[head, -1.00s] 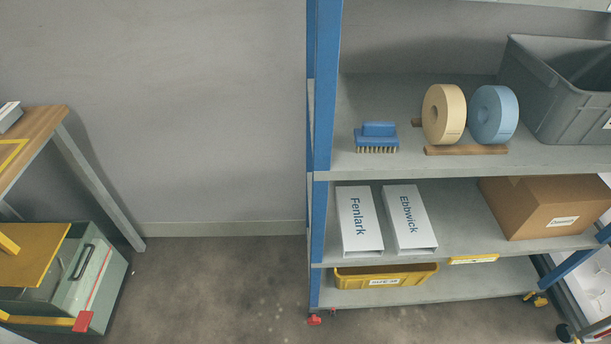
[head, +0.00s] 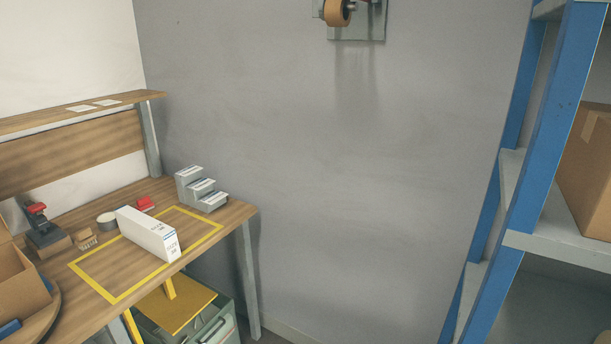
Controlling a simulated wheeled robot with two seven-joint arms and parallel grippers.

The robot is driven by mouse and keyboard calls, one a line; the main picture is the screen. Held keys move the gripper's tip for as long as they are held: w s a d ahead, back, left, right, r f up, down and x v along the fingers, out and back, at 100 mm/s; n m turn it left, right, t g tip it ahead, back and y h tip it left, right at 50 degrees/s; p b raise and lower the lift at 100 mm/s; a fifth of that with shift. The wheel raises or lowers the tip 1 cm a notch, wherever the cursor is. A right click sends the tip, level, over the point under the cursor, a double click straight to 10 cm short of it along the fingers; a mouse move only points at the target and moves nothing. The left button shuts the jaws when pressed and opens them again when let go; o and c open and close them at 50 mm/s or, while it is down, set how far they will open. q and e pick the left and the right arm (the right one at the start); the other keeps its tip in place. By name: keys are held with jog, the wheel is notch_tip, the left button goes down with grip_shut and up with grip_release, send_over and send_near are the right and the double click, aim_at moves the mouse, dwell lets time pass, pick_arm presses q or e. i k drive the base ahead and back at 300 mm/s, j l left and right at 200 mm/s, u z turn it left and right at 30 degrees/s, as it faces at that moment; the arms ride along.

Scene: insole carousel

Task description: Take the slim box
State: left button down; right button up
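A long white box (head: 148,234) with small dark print lies on the wooden workbench (head: 240,213), inside a yellow taped rectangle (head: 105,293). Three smaller pale boxes (head: 202,190) stand in a stepped group at the bench's back right corner. Neither of my grippers is in view.
A round wooden top with an open cardboard box (head: 20,285) is at lower left. A tape roll (head: 107,220), a red item (head: 145,204) and a red-and-black tool (head: 40,222) are on the bench. A blue-post shelf (head: 550,130) with a carton (head: 590,170) stands right.

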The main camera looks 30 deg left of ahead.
aim_at(159, 239)
jog(key=u, duration=2.05)
jog(key=i+l, duration=0.2)
jog(key=i+z, duration=0.05)
